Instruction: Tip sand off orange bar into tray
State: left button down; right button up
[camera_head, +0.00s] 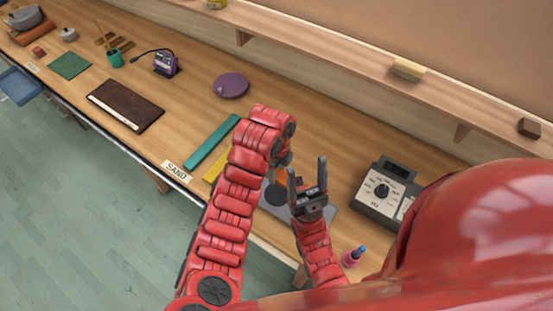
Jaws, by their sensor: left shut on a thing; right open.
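A small patch of orange, likely the orange bar (281,177), shows beneath the end of my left arm. My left gripper (283,160) is mostly hidden behind its own wrist and is shut on the bar. A grey flat tray (324,217) lies on the bench below, partly covered by both arms. A dark round shape (275,194) shows over it. My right gripper (309,166) is open and empty, fingers pointing up the picture, just right of the bar. Sand cannot be made out on the bar or tray.
A teal bar (211,142) and a yellow bar (217,164) lie left of my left arm, near the SAND label (177,171). A grey dial device (387,191) stands right; a pink bottle (352,257) stands near the front. A purple disc (231,85) lies behind.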

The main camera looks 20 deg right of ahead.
aim_at(277, 178)
pick_arm(q)
jog(key=shift+s+a+f+t+h, duration=0.1)
jog(key=shift+s+f+t+h, duration=0.1)
jog(key=shift+t+h, duration=0.1)
notch_tip(277, 178, down, 2)
jog(key=t+h+b, duration=0.2)
jog(key=h+b, duration=0.1)
jog(key=b, duration=0.3)
jog(key=shift+f+b, duration=0.1)
jog(key=shift+b, duration=0.3)
jog(key=shift+a+t+h+p, duration=0.1)
jog(key=shift+t+h+p, duration=0.2)
jog(key=shift+t+p, duration=0.1)
jog(key=shift+f+h, duration=0.15)
jog(key=shift+h, duration=0.15)
jog(key=shift+s+f+t+h, duration=0.1)
jog(key=shift+f+t+h, duration=0.25)
jog(key=shift+t+h, duration=0.55)
jog(key=shift+h, duration=0.1)
